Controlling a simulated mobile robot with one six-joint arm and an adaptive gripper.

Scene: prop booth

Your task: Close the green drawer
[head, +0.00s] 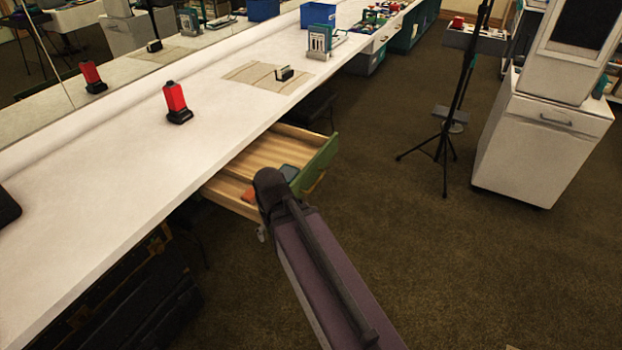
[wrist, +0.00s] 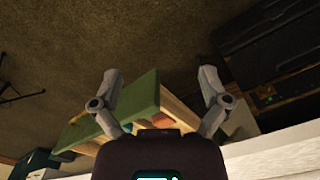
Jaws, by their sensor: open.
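The green drawer (head: 318,163) is pulled out from under the white counter, with a green front and a pale wooden box. In the wrist view the green front (wrist: 125,110) shows between and to the left of the fingers. My gripper (wrist: 160,85) is open, its two fingers spread with nothing held. I cannot tell whether a finger touches the drawer.
The white counter (head: 110,180) runs above the drawer, with a red-and-black device (head: 177,103) on it. Black cases (head: 140,290) stand under the counter. A black tripod (head: 445,140) and a white cabinet (head: 540,140) stand at right. Carpet between is clear.

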